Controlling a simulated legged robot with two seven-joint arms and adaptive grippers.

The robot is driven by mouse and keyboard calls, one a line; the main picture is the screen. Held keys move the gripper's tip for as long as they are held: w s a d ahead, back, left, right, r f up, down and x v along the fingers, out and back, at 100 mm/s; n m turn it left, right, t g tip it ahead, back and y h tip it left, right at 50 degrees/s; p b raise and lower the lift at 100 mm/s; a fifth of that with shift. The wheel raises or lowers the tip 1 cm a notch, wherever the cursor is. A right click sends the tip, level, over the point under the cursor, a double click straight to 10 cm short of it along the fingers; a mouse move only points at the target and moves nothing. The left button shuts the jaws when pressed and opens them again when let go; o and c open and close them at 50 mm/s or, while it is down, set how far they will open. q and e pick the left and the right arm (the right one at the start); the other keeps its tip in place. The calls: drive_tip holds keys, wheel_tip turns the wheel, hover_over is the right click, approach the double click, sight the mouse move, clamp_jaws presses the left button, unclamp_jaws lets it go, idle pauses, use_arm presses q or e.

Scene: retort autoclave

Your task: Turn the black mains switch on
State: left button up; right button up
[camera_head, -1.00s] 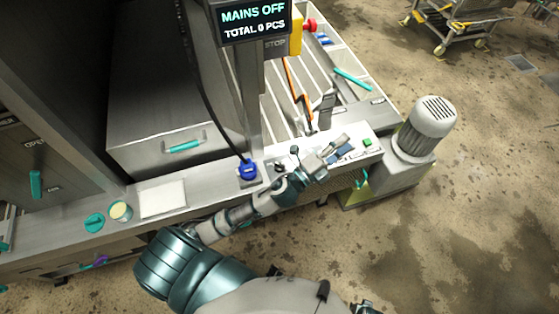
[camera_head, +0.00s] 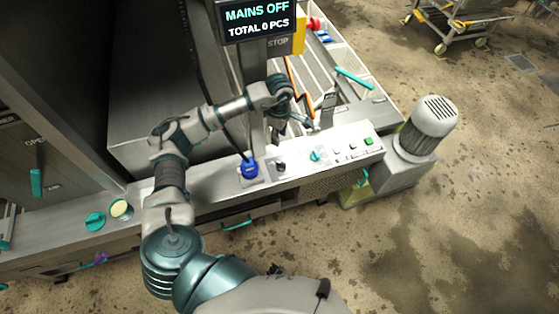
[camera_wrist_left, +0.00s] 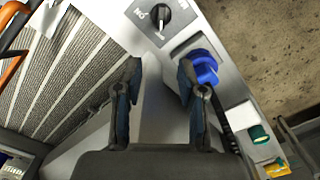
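The black mains switch (camera_head: 280,166) is a small round knob on the sloped panel, right of the blue plug (camera_head: 249,168). In the left wrist view the black switch (camera_wrist_left: 160,15) shows at the top with a white mark and lettering beside it, and the blue plug (camera_wrist_left: 203,68) is right of the fingers. My left gripper (camera_head: 293,126) is above and behind the panel. In the left wrist view its fingers (camera_wrist_left: 160,82) are apart with nothing between them, clear of the switch. The display (camera_head: 256,18) reads MAINS OFF, TOTAL 0 PCS. My right gripper is out of view.
A teal knob (camera_head: 316,156) and a green button (camera_head: 368,141) share the panel. The display post stands close behind my left gripper. A red stop button (camera_head: 313,23) on yellow, an orange handle and a slatted tray lie behind. A motor (camera_head: 428,125) stands right.

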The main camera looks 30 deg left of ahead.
use_arm(q)
hover_over(280, 163)
drive_tip(key=d, duration=0.1)
wheel_tip(280, 163, down, 10)
drive_tip(key=shift+w+r+p, duration=0.1)
drive_tip(key=shift+r+p, duration=0.15)
drive_tip(key=shift+p, duration=0.1)
drive_tip(key=f, duration=0.4)
drive_tip(key=a+f, duration=0.1)
drive_tip(key=f, duration=0.1)
drive_tip(key=shift+f, duration=0.35)
drive_tip(key=shift+d, duration=0.35)
drive_tip(key=shift+c, duration=0.2)
drive_tip(key=shift+r, duration=0.1)
clamp_jaws()
